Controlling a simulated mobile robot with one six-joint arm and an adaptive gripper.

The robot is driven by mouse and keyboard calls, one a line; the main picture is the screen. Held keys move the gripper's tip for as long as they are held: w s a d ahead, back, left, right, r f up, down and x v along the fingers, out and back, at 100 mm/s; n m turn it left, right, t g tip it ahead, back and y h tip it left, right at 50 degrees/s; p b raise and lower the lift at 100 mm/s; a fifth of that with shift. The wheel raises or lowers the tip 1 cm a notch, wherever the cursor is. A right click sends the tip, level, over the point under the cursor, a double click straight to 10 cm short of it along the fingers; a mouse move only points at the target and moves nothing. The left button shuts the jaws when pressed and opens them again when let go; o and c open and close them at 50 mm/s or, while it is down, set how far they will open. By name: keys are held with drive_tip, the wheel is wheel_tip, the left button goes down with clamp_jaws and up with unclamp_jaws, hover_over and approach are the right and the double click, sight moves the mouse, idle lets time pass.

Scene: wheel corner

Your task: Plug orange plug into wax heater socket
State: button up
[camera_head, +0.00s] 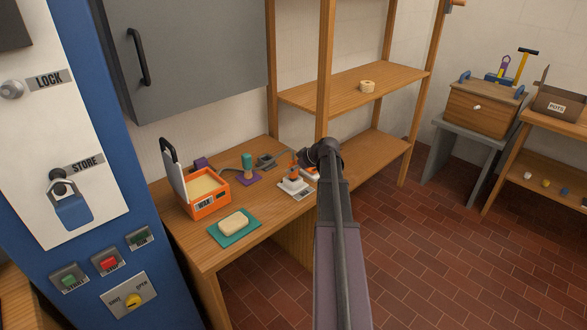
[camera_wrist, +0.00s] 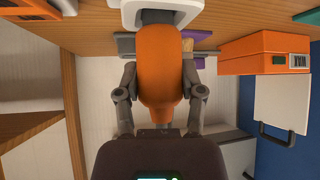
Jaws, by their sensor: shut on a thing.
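An orange plug (camera_wrist: 160,65) fills the middle of the wrist view, between the two fingers of my gripper (camera_wrist: 160,88), which is shut on it. Its far, dark end meets or overlaps a white block (camera_wrist: 122,14); I cannot tell whether it sits inside. In the head view the plug (camera_head: 294,172) stands over the white block (camera_head: 292,187) on the bench, with my gripper (camera_head: 300,162) beside it, partly hidden by my arm. The orange wax heater (camera_head: 211,208), labelled WAX, stands left with its lid raised. I cannot clearly make out which part is its socket.
A green mat (camera_head: 218,240) with a pale block (camera_head: 234,223) lies at the bench front. A shelf post (camera_head: 325,70) rises close behind my gripper.

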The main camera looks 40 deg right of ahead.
drive_tip(key=shift+f, duration=0.3)
drive_tip(key=o, duration=1.3)
drive_tip(key=shift+c, duration=0.2)
drive_tip(key=shift+r, duration=0.2)
wheel_tip(320, 180, up, 10)
drive_tip(key=p, duration=1)
drive_tip(key=s+a+n+g+y, duration=0.2)
drive_tip(key=a+n+y, duration=0.1)
drive_tip(key=a, duration=2.8)
drive_tip(key=shift+s+a+n, duration=0.15)
drive_tip(key=shift+s+n, duration=0.15)
drive_tip(key=shift+n, duration=0.5)
drive_tip(key=shift+f, duration=0.1)
